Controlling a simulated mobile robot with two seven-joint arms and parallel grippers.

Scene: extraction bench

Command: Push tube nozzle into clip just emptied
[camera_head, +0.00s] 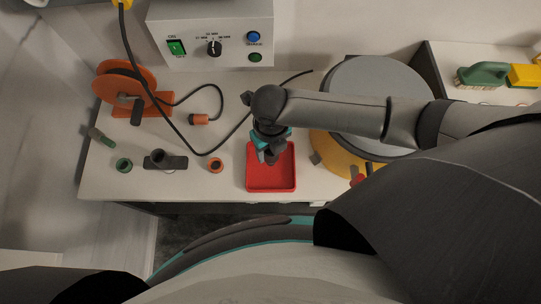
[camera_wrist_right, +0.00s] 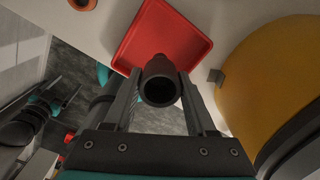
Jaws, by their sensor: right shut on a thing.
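My right gripper (camera_head: 270,155) is above the red tray (camera_head: 272,186), pointing down. In the right wrist view its two fingers (camera_wrist_right: 160,88) are shut on a dark, round, hollow tube nozzle (camera_wrist_right: 160,66), whose open end faces the camera. The red tray (camera_wrist_right: 140,48) lies behind the nozzle in that view. A small grey clip (camera_head: 315,158) sticks out from the side of the yellow drum, and it also shows in the wrist view (camera_wrist_right: 216,76); it looks empty. The nozzle is apart from this clip.
The yellow drum (camera_head: 328,148) with a grey lid stands right of the tray. Left on the bench are an orange ring (camera_head: 215,165), a dark holder (camera_head: 172,163), a green ring (camera_head: 124,165) and an orange reel (camera_head: 120,85). A black cable crosses the bench.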

